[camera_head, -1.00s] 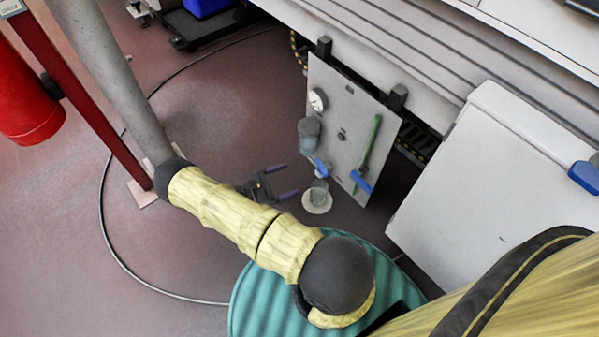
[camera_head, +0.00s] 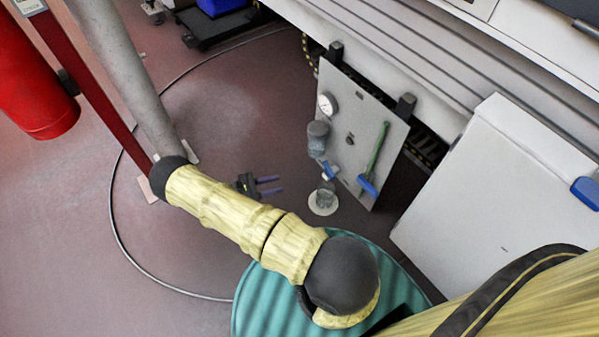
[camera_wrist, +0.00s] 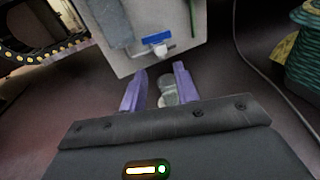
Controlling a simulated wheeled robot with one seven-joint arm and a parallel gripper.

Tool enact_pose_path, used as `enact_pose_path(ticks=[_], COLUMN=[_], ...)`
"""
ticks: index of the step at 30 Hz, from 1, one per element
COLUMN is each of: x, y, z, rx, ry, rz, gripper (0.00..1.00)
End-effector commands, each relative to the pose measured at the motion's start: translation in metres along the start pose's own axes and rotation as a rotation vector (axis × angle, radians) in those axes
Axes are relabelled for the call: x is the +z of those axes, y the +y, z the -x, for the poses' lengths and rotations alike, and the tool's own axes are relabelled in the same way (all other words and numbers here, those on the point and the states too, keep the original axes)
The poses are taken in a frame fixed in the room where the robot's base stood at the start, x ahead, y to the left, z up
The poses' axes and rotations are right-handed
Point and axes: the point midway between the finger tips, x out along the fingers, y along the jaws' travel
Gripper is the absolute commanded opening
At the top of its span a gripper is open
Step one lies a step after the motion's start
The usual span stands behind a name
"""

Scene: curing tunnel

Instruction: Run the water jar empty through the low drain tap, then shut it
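A grey water jar (camera_head: 318,138) is mounted on the front of a pale upright panel (camera_head: 345,120). Below it is the low drain tap with a blue lever (camera_head: 329,171); in the wrist view the lever (camera_wrist: 157,38) lies crosswise over the metal tap. A grey cup (camera_head: 326,192) stands under the tap on a round pale disc (camera_head: 321,208); it also shows beyond my fingers in the wrist view (camera_wrist: 168,88). My gripper (camera_head: 280,184) is left of the tap, its purple fingers apart and empty (camera_wrist: 159,84). The water level cannot be made out.
A round gauge (camera_head: 327,104) and a green pipe (camera_head: 374,158) with another blue lever (camera_head: 367,185) are on the panel. A white cabinet (camera_head: 490,190) stands right.

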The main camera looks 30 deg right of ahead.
Motion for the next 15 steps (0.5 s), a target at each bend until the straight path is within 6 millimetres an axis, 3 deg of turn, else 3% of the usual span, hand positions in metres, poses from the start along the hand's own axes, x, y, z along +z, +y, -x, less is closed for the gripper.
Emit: enact_pose_path(ticks=[1,4,15], x=[0.015,0.040,0.138], y=[0.002,0.000,-0.015], z=[0.003,0.007,0.032], rx=[-0.033,-0.105,-0.373], ry=[0.043,0.141,0.526], rz=[-0.021,-0.064,-0.276], gripper=[0.20,0.01,0.00])
